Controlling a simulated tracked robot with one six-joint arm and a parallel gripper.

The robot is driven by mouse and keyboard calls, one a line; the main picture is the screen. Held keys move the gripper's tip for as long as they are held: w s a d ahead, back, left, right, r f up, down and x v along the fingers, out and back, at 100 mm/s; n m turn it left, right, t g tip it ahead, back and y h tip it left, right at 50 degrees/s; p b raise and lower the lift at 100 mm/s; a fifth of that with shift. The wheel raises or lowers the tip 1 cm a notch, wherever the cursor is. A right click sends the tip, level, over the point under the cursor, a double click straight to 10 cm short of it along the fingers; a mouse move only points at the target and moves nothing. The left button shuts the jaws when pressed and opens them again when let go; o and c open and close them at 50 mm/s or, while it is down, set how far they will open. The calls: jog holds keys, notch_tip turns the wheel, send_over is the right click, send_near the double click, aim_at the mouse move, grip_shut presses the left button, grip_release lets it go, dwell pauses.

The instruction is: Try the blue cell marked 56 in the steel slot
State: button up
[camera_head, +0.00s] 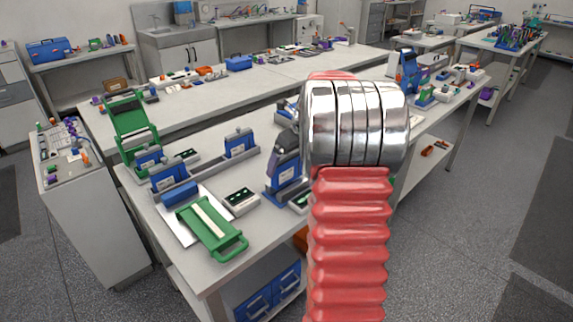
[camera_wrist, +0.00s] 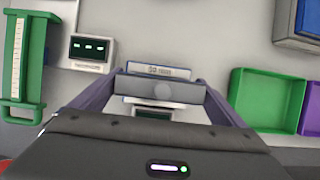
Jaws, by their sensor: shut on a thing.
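My gripper (camera_wrist: 162,92) is shut on a grey-topped block, taken as the blue cell (camera_wrist: 157,72). Its blue-edged white label faces away at the top, and its number is too small to read surely. In the head view the held cell (camera_head: 286,172) is blue with a white label, just left of my red and chrome arm, which hides part of it. It is over the bench, close to a small display unit (camera_wrist: 152,113). I cannot make out which part is the steel slot.
A display box (camera_head: 240,201) and a green gauge with a white strip (camera_head: 212,228) lie to the left. A blue block (camera_head: 180,192) lies near a white sheet. In the wrist view a green tray (camera_wrist: 268,97) and a purple tray (camera_wrist: 312,110) lie right.

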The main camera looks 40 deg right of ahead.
jog(key=shift+r, duration=3.95)
